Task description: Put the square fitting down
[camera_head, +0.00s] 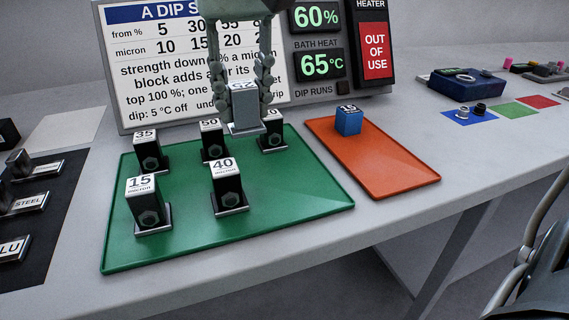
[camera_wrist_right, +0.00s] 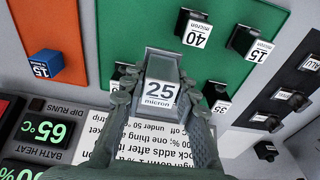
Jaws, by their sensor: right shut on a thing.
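My right gripper (camera_head: 243,108) comes down from the top of the head view and is shut on a grey square block (camera_head: 246,112) labelled 25 micron. The block is held upright at the back of the green mat (camera_head: 290,190), among the black blocks; I cannot tell whether it touches the mat. In the right wrist view the block (camera_wrist_right: 162,83) sits between the two fingers, label facing the camera. Black blocks marked 15 (camera_head: 147,208), 40 (camera_head: 228,188), 35 (camera_head: 148,155) and 50 (camera_head: 211,142) stand on the mat.
An orange mat (camera_head: 390,165) with a blue block (camera_head: 349,121) lies to the right. A sign board (camera_head: 150,70) with heat displays stands behind. A black mat (camera_head: 45,240) with labelled blocks is at the left. The green mat's front right is clear.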

